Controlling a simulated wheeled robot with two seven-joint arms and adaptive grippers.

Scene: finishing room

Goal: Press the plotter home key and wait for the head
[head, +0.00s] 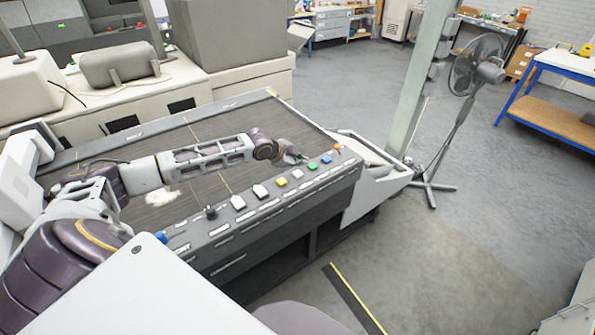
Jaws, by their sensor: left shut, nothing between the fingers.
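The plotter (130,137) is a wide dark flat bed with a grey control rail (255,215) along its near side. The rail carries a row of coloured keys: white keys (238,203), a yellow key (281,182), a green key (312,167), a blue key (326,159) and an orange key (338,147). Their labels are too small to read, so I cannot tell which is home. My left gripper (298,159) is shut and empty, close to the white and green keys at the rail's right part. I cannot tell whether it touches one. My right gripper is out of view.
A small black joystick (210,212) stands up from the rail. Grey machine housings (235,40) stand behind the bed. A pale post (415,85) and a pedestal fan (477,67) stand to the right. Open floor (480,220) lies right of the plotter.

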